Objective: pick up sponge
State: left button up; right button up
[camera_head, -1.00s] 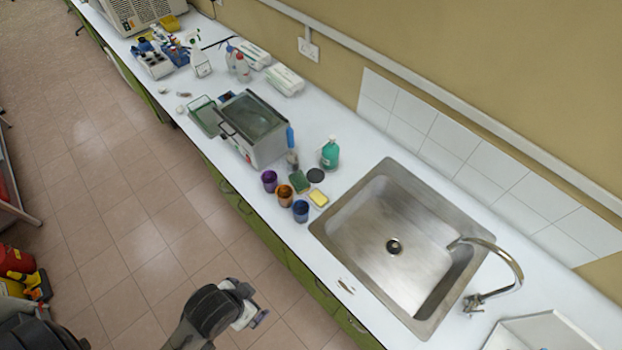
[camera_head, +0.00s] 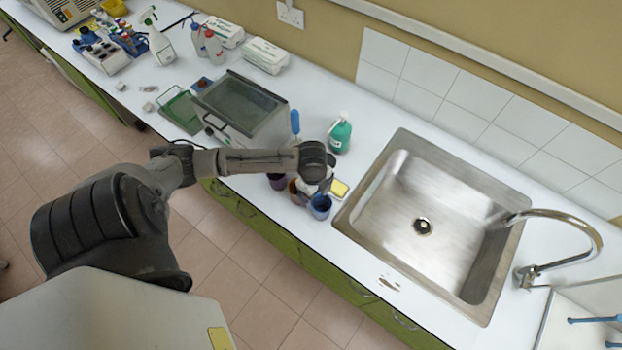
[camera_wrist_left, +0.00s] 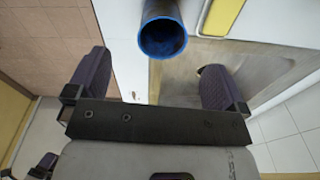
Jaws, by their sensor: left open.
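The yellow sponge (camera_head: 339,188) lies on the white counter just left of the sink. It also shows cut off at the top of the left wrist view (camera_wrist_left: 222,15). My left gripper (camera_head: 322,186) is above the counter, just left of the sponge, over the group of cups. In the left wrist view its two dark fingers (camera_wrist_left: 155,80) stand wide apart with nothing held between them. The blue cup (camera_wrist_left: 163,40) shows beyond the fingers, between them and beside the sponge. My left wrist hides part of the counter behind the cups.
The blue cup (camera_head: 320,206) and a purple cup (camera_head: 277,181) stand at the counter's front edge; an orange cup between them is partly hidden. A green bottle (camera_head: 340,133) stands behind. The steel sink (camera_head: 440,190) is to the right; a glass-lidded box (camera_head: 240,105) is to the left.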

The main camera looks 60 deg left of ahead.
pick_arm(q)
jog(key=w+a+r+m+b, duration=0.1)
jog(key=w+a+b, duration=0.35)
jog(key=a, duration=0.95)
jog(key=shift+g+y, duration=0.3)
jog(key=f, duration=0.6)
jog(key=w+f+p, duration=0.1)
jog(key=f, duration=0.2)
jog(key=shift+a, duration=0.15)
jog(key=shift+f, duration=2.9)
pick_arm(e)
jog(key=f, duration=0.3)
jog(key=d+f, duration=0.1)
jog(key=f, duration=0.1)
jog(key=shift+w+f, duration=0.1)
jog(key=shift+f, duration=0.05)
pick_arm(q)
jog(key=shift+c, duration=0.2)
jog(key=c, duration=1)
pick_arm(e)
jog(key=shift+a, duration=0.2)
pick_arm(q)
jog(key=shift+o, duration=0.2)
jog(key=shift+r, duration=0.1)
notch_tip(320, 180, up, 18)
